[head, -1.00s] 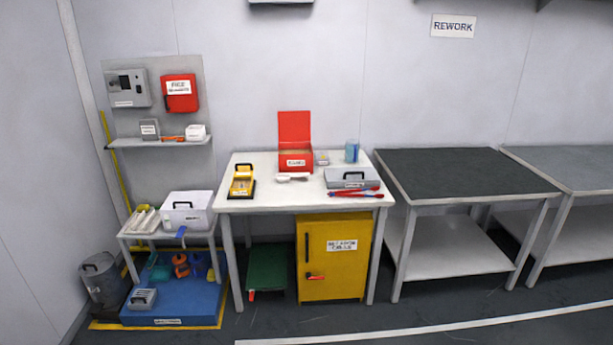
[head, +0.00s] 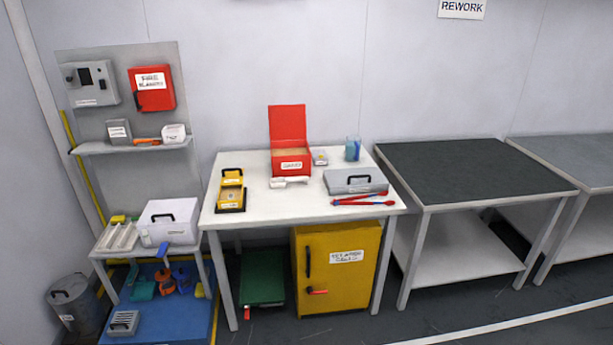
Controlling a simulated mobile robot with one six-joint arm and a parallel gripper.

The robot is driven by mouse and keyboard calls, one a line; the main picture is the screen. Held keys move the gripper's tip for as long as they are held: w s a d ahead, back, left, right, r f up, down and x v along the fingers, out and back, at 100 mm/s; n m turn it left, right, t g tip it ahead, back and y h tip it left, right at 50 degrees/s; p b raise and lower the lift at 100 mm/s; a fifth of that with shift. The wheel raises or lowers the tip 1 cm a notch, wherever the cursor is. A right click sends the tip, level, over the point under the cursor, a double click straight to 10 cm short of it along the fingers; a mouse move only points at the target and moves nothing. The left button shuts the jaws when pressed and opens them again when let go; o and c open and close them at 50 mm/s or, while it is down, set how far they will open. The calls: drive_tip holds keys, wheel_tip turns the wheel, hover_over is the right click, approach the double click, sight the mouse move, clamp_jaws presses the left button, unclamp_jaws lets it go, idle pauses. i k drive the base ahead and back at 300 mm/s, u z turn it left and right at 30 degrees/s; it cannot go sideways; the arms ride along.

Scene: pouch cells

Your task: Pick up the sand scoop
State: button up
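A small white object that looks like the sand scoop (head: 290,182) lies on the white table (head: 305,215). It lies just in front of the red box (head: 291,165), whose lid stands open and which has tan, sand-like contents. The scoop's exact shape is too small to make out. My gripper is not in view.
On the table are a yellow instrument (head: 231,190), a grey case (head: 356,181), red-and-blue tools (head: 363,200) and a blue cup (head: 353,149). A yellow cabinet (head: 336,270) stands underneath. A dark-topped table (head: 455,172) is close on the right. Floor is clear in front.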

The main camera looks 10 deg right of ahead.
sight(275, 183)
drive_tip(key=z, duration=0.05)
drive_tip(key=i, duration=0.75)
drive_tip(key=u, duration=0.85)
drive_tip(key=i, duration=0.55)
drive_tip(key=u, duration=0.25)
